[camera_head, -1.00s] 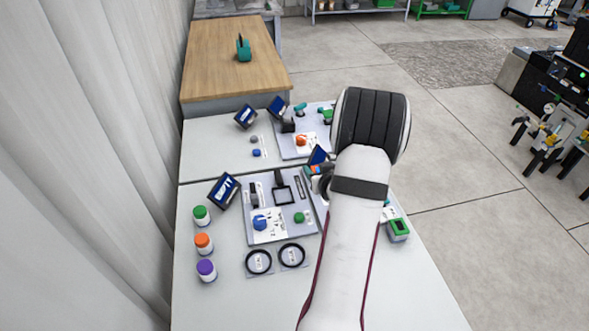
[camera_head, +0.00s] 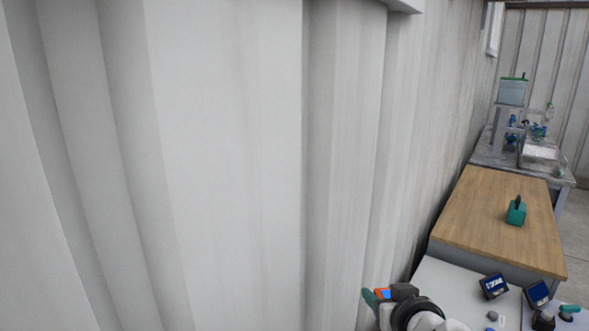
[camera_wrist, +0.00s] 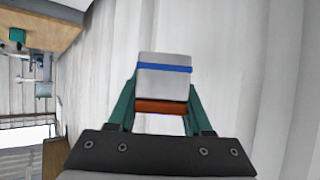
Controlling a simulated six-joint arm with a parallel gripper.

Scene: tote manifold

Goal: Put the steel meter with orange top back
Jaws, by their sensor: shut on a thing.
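My gripper (camera_wrist: 162,92) is shut on a boxy grey meter (camera_wrist: 164,74) in the wrist view. The meter has a blue band and an orange-red part (camera_wrist: 162,107) on the side towards the palm. The teal fingers press on its two sides, and it is held in the air in front of the pale wall. In the head view my gripper (camera_head: 374,296) shows at the bottom edge. A small orange and blue part of the meter (camera_head: 383,293) shows beside the teal finger; the rest is hidden. No place for the meter is clearly in view.
A corrugated pale wall (camera_head: 230,150) fills most of the head view, close to my gripper. At the right are a white table (camera_head: 455,290) with blue-screened devices (camera_head: 493,286) and a wooden table (camera_head: 490,215) with a teal item (camera_head: 516,211).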

